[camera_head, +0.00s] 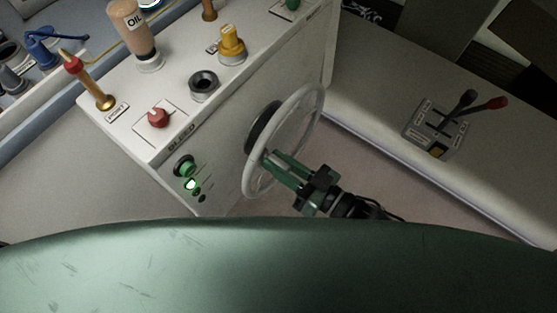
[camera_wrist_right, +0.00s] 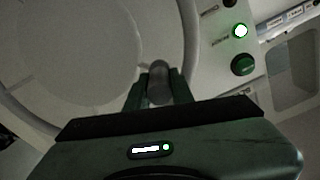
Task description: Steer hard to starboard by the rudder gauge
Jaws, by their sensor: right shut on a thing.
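The pale steering wheel (camera_head: 321,100) stands on the side face of the white console, with a dark round part (camera_head: 262,125) behind it. My right gripper (camera_head: 270,158) is at the wheel's near side, shut on a grey knob. In the right wrist view the grey knob (camera_wrist_right: 158,82) sits between the fingers of the gripper (camera_wrist_right: 158,92), with the pale rim (camera_wrist_right: 28,118) curving past on the left. I cannot make out a rudder gauge or its reading. My left gripper is not in view.
The white console (camera_head: 180,80) carries a red knob (camera_head: 158,117), a black ring (camera_head: 203,84), a yellow fitting (camera_head: 231,45) and an oil bottle (camera_head: 133,33). A green button (camera_head: 184,166) and lit lamp (camera_head: 190,184) are left of the wheel. A lever box (camera_head: 432,128) sits on the right bench.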

